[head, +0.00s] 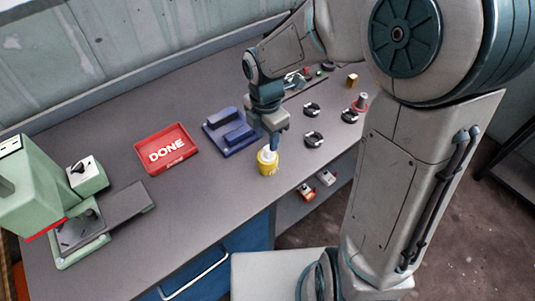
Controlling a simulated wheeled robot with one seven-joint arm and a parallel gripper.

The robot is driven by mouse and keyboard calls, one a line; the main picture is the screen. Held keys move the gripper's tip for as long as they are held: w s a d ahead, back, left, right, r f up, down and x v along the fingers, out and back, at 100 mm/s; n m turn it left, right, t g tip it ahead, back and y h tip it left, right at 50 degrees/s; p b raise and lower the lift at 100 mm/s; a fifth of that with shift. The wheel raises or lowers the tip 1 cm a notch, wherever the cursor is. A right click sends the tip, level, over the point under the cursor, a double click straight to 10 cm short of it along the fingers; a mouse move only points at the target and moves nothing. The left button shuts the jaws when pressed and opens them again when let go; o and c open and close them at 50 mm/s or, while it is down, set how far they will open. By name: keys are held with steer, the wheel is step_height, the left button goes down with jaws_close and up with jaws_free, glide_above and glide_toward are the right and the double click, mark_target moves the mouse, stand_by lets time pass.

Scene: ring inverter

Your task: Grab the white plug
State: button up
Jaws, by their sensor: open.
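A yellow cylinder (267,167) stands near the front edge of the table, below my gripper. A small whitish piece at its top, possibly the white plug (269,153), shows between or just under the fingers. My gripper (272,146) points down over it and is open. The fingers partly hide the piece, so I cannot tell whether they touch it.
A blue fixture (230,132) and a red DONE tray (166,149) lie to the left. A green machine (40,190) stands at far left. The table (215,195) is bare before the tray.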

mark_target(268, 148)
steer(key=f, duration=0.5)
steer(key=shift+s+d+f, duration=0.1)
steer(key=shift+d+f, duration=0.1)
steer(key=shift+f, duration=0.1)
jaws_close()
